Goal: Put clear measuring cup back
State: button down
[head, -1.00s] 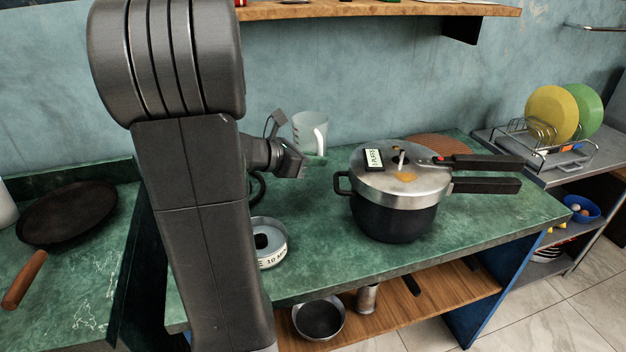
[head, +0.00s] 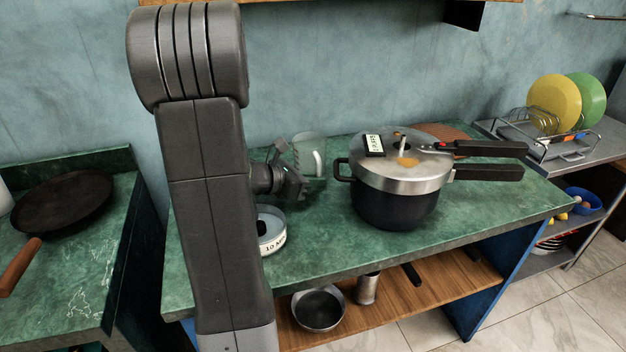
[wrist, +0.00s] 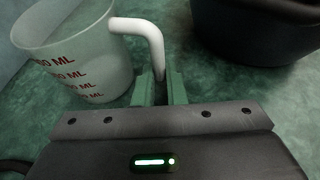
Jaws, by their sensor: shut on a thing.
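The clear measuring cup (head: 305,152) stands upright at the back of the green counter, left of the pressure cooker. Its base is at counter level; I cannot tell whether it touches. In the wrist view the cup (wrist: 78,60) has red ML markings, and its white handle points toward my gripper. My gripper (wrist: 160,84) is shut on the lower end of the handle, with a green finger on each side. In the head view my gripper (head: 301,183) is just in front of the cup.
A pressure cooker (head: 393,190) with long black handles stands right of the cup. A pan (head: 62,203) lies on the left counter. A wooden shelf edge is overhead.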

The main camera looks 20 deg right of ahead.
jog(key=shift+f, duration=0.25)
jog(key=c, duration=1.5)
grip_release()
jog(key=shift+r, duration=0.15)
jog(key=shift+r, duration=0.25)
jog(key=p+v, duration=0.2)
jog(key=v, duration=1)
jog(key=shift+a+f, duration=0.1)
jog(key=shift+f, duration=0.05)
